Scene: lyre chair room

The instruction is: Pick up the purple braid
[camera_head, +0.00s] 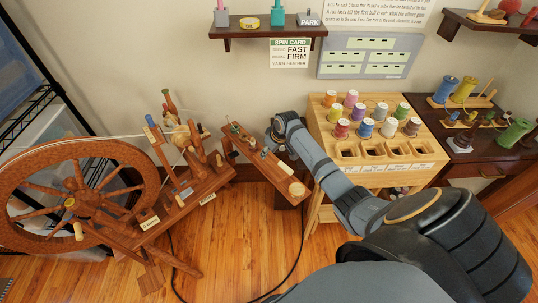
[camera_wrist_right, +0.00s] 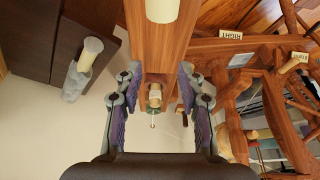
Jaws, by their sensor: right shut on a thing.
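I cannot make out a purple braid in either view. My right gripper (camera_wrist_right: 160,74) has its two fingers, with purple inner pads, spread to either side of a narrow wooden board (camera_wrist_right: 165,62). The fingertips appear to press on the board's edges. A small pale peg (camera_wrist_right: 155,96) shows between the fingers at the board's end. In the head view my right arm reaches to the far end of a wooden board with pegs (camera_head: 265,160); the fingers are hidden there. My left gripper is not in view.
A spinning wheel (camera_head: 75,195) stands at left. A light wooden rack (camera_head: 375,158) with several coloured spools is right of the board. A dark side table (camera_head: 470,155) holds more spools. A wall shelf (camera_head: 265,29) is above. A black cable (camera_head: 302,240) crosses the floor.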

